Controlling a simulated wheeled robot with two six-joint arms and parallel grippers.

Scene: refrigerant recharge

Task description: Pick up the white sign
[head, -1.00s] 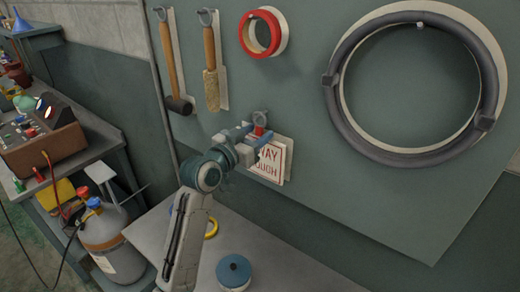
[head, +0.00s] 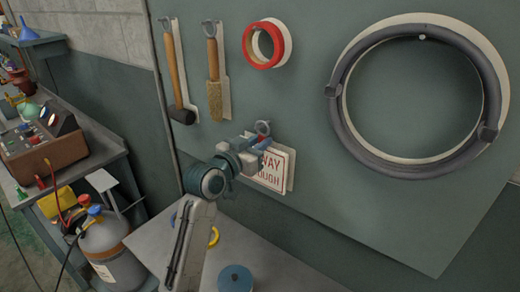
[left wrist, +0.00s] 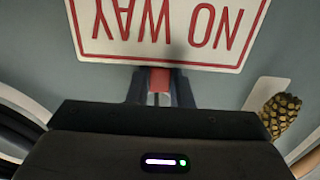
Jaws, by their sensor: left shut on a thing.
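The white sign (head: 268,168) with red lettering and a red border is at the wall panel, below a small hook (head: 262,128). A pale backing shows along its right edge. In the left wrist view the sign (left wrist: 165,27) appears upside down and reads "NO WAY". My left gripper (head: 256,143) is at the sign's upper edge and covers part of its top left. In the left wrist view its fingers (left wrist: 160,88) are shut around a small red piece at the sign's edge. My right gripper is not in view.
A mallet (head: 176,75), a brush (head: 214,80), a red-and-white tape roll (head: 266,45) and a large dark hose ring (head: 345,110) hang on the panel (head: 400,225). A table (head: 265,258) below holds a blue round container (head: 235,278). Gas cylinders (head: 108,248) stand left.

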